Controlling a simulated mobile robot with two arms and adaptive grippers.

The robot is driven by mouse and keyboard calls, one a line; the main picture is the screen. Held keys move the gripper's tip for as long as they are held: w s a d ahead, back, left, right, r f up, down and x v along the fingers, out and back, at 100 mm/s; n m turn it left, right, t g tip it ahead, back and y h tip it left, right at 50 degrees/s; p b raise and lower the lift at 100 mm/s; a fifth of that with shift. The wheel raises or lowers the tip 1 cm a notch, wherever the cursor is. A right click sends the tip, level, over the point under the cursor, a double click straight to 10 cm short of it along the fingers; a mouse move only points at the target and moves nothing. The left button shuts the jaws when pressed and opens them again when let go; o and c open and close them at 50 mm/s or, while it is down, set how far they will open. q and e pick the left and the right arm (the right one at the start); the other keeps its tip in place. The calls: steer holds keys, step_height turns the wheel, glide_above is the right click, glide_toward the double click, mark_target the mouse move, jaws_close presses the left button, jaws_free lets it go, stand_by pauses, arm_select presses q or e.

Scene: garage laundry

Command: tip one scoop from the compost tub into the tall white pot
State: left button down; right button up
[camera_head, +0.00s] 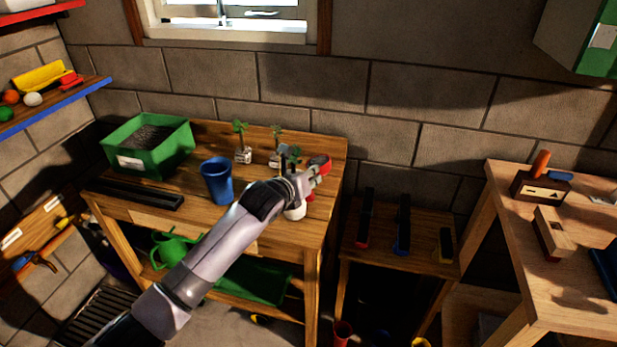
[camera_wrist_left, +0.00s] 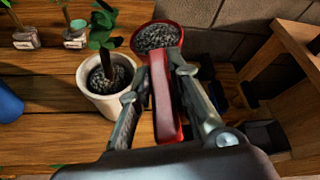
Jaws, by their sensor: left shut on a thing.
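My left gripper (camera_head: 309,178) is shut on the red handle of a scoop (camera_wrist_left: 163,100), above the right end of the wooden bench. The scoop's round bowl (camera_wrist_left: 157,38) holds dark grainy compost and looks level. The white pot (camera_wrist_left: 104,100) stands left of the scoop in the left wrist view, with dark soil and a green plant in it. In the head view the pot (camera_head: 295,213) is partly hidden by my arm and gripper. The green compost tub (camera_head: 178,150), filled with dark compost, stands at the bench's back left. My right gripper is not in view.
A blue cup (camera_head: 217,181) stands mid-bench, with seedlings in small clear pots (camera_head: 243,155) behind it. A black tray (camera_head: 135,193) lies at the front left. A lower stool (camera_head: 385,245) and another bench (camera_head: 570,300) stand to the right.

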arm_select(q)
steer(key=shift+f+b, duration=0.65)
steer(key=shift+f, duration=0.1)
steer(key=shift+w+a+f+n+h+b, duration=0.1)
steer(key=shift+a+f+n+h+b, duration=0.15)
steer(key=shift+n+h+b, duration=0.5)
steer(key=shift+w+a+r+n+t+h+b, duration=0.1)
steer(key=shift+a+n+h+b, duration=0.3)
steer(key=shift+n+b, duration=0.9)
steer(key=shift+w+a+r+n+t+h+b, duration=0.1)
steer(key=shift+a+n+h+b, duration=0.35)
steer(key=shift+b, duration=1.5)
steer(key=shift+w+a+r+n+t+h+b, duration=0.1)
steer(key=shift+n+h+b, duration=0.5)
steer(key=shift+n+b, duration=0.8)
step_height(320, 180, up, 6)
steer(key=p, duration=0.2)
